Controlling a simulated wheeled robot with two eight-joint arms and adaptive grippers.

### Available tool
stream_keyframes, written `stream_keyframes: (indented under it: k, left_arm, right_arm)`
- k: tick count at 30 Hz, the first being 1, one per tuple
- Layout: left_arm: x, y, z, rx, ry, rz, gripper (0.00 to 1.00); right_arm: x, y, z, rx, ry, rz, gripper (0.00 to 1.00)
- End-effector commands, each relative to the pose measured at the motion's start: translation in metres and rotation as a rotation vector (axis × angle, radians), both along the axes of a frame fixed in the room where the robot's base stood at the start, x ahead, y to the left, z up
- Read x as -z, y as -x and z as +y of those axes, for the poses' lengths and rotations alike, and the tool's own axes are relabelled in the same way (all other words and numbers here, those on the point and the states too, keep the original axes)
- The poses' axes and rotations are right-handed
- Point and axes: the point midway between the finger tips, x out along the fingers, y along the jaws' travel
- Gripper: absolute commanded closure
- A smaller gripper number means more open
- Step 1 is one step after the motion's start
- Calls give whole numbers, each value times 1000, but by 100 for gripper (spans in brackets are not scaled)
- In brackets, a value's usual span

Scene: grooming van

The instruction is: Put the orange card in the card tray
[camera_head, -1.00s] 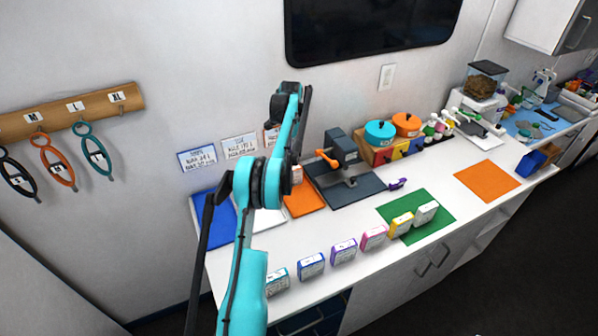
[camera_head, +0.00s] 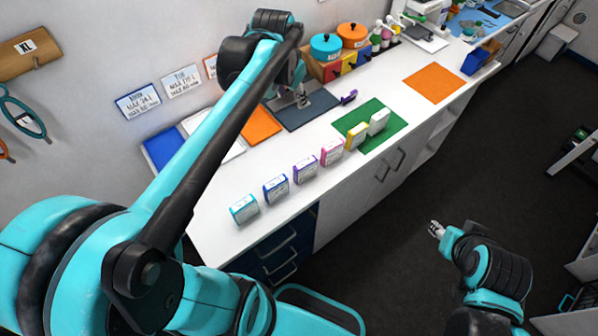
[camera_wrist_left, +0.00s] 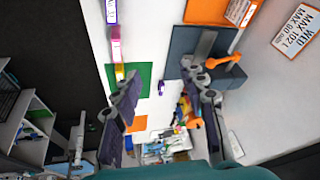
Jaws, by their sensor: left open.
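I cannot single out an orange card or a card tray with certainty. Flat orange pieces show on the white counter: one (camera_head: 260,125) beside a white sheet and one (camera_head: 435,83) towards the far right. A row of small upright blocks or cards runs along the front edge, from teal (camera_head: 244,209) to yellow (camera_head: 356,136). My left gripper (camera_wrist_left: 160,73) is open and empty above the counter in the wrist view, near the grey mat. In the head view, my left arm partly hides it. My right gripper (camera_head: 437,230) hangs over the floor in front of the counter.
A grey mat (camera_head: 322,112) holds a metal tool, partly hidden by my left arm. A purple item (camera_head: 348,97) lies near a green mat (camera_head: 385,145). Teal and orange pots (camera_head: 352,35) stand at the back. The counter between the green and right-hand orange pieces is clear.

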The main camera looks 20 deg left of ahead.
Motion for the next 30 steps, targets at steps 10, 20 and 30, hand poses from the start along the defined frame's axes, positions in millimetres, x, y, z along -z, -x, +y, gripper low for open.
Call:
stream_keyframes:
  k: [10, 20, 30]
  left_arm:
    - [40, 109, -72, -85, 89, -162, 58]
    - [80, 155, -96, -129, 156, -239, 58]
    - [81, 157, -97, -132, 160, -243, 58]
  right_arm:
    - [0, 0, 0, 0, 0, 0, 60]
    - [0, 0, 0, 0, 0, 0, 60]
    - [0, 0, 0, 0, 0, 0, 60]
